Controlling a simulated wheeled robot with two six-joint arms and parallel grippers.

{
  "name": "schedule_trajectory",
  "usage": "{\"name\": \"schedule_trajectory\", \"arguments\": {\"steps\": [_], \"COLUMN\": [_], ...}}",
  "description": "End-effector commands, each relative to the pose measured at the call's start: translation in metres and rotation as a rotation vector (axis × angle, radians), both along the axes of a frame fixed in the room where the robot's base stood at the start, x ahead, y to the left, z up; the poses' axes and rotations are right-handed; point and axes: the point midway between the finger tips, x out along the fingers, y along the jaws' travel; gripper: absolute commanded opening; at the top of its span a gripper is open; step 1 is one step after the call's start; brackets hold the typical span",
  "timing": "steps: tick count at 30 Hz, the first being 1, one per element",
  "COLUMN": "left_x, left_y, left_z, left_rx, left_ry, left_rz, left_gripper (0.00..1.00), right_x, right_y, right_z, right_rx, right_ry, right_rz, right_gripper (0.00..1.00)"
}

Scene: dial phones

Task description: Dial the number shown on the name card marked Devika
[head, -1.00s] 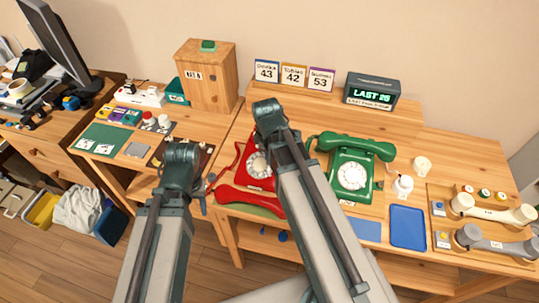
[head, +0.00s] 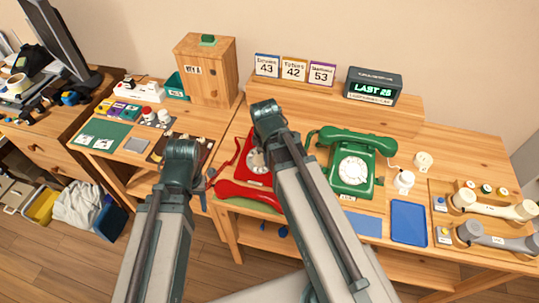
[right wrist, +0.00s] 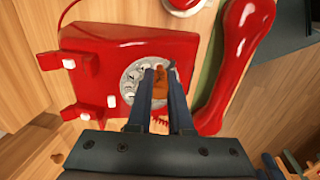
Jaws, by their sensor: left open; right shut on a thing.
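The Devika card (head: 266,67) stands leftmost of three cards on the back shelf and reads 43. The red dial phone (right wrist: 105,50) lies under my right gripper (right wrist: 161,72); in the head view my right arm hides much of it. My right gripper's fingertips are at its white dial (right wrist: 133,80), shut on an orange-brown part in the dial's middle. The red handset (right wrist: 238,60) lies off the phone, beside it. A green dial phone (head: 352,168) stands to the right with its handset on top. My left gripper (head: 207,190) is open, left of the red handset.
A dark display box (head: 373,86) on the shelf shows LAST and a number that looks like 25. A blue tray (head: 409,222) and a rack with cream and grey handsets (head: 484,238) are at the right. A wooden cabinet (head: 206,75) stands at the back left.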

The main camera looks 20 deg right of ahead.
Motion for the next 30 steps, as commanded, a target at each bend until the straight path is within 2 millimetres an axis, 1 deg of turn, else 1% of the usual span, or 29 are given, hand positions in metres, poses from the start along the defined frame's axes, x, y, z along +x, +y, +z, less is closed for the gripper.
{"name": "schedule_trajectory", "arguments": {"steps": [5, 14, 30], "left_x": [0.0, 0.0, 0.0], "left_y": [0.0, 0.0, 0.0], "left_z": [0.002, 0.018, 0.016], "left_rx": [0.0, 0.0, 0.0], "left_ry": [0.0, 0.0, 0.0], "left_rz": [0.0, 0.0, 0.0], "left_gripper": [0.5, 0.5, 0.5], "right_x": [-0.001, -0.007, -0.006], "right_y": [0.001, 0.004, 0.005], "right_z": [0.002, 0.017, 0.016], "right_rx": [0.001, 0.0, 0.0], "right_ry": [0.001, 0.0, 0.0], "right_rz": [0.0, -0.001, -0.001], "right_gripper": [0.0, 0.0, 0.0]}}
